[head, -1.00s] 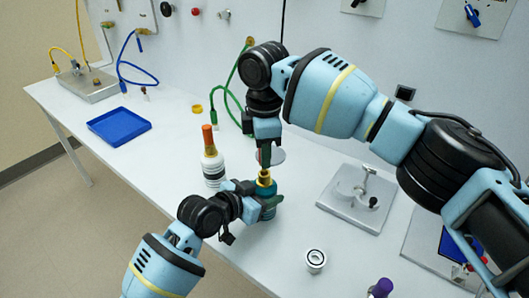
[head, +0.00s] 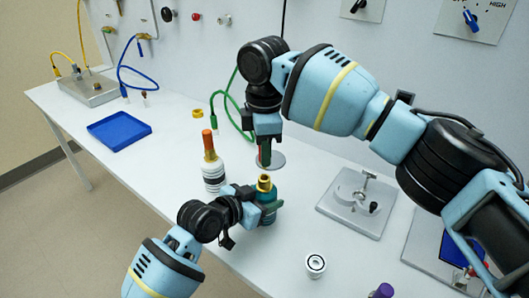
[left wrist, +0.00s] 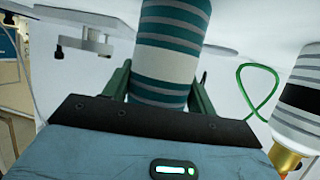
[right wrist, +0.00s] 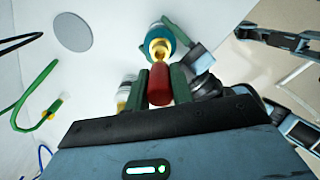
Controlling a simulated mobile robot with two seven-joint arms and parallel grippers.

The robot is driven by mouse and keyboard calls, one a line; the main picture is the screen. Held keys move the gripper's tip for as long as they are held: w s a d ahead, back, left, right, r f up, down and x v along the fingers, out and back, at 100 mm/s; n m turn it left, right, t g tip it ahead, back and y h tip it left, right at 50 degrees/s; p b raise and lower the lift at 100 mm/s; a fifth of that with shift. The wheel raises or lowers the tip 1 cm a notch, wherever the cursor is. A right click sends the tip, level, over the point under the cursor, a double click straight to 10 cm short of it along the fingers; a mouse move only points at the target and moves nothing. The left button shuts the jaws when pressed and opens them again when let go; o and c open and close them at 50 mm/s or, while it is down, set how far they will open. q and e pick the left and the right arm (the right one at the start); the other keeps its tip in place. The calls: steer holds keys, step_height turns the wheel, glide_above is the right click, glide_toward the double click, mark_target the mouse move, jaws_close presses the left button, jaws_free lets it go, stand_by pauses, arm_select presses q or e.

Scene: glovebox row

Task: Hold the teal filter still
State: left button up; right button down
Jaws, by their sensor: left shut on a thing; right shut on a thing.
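The teal filter (head: 268,207), a teal cylinder with a brass top, stands roughly upright on or just above the table. My left gripper (head: 255,203) is shut around its side. In the left wrist view the filter (left wrist: 167,50) shows teal and white bands between the fingers. My right gripper (head: 265,152) is above the filter, pointing down and shut on a red cylinder (right wrist: 159,84). A gap shows between the red cylinder and the filter's open brass top (right wrist: 160,48). The filter's base is partly hidden.
A white bottle with an orange top (head: 213,172) stands close left of the filter. A grey disc (head: 274,160) lies behind. A blue tray (head: 119,131) is far left.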

steer(key=shift+r, duration=1.8)
steer(key=shift+r, duration=3.5)
arm_select(q)
steer(key=o, duration=1.2)
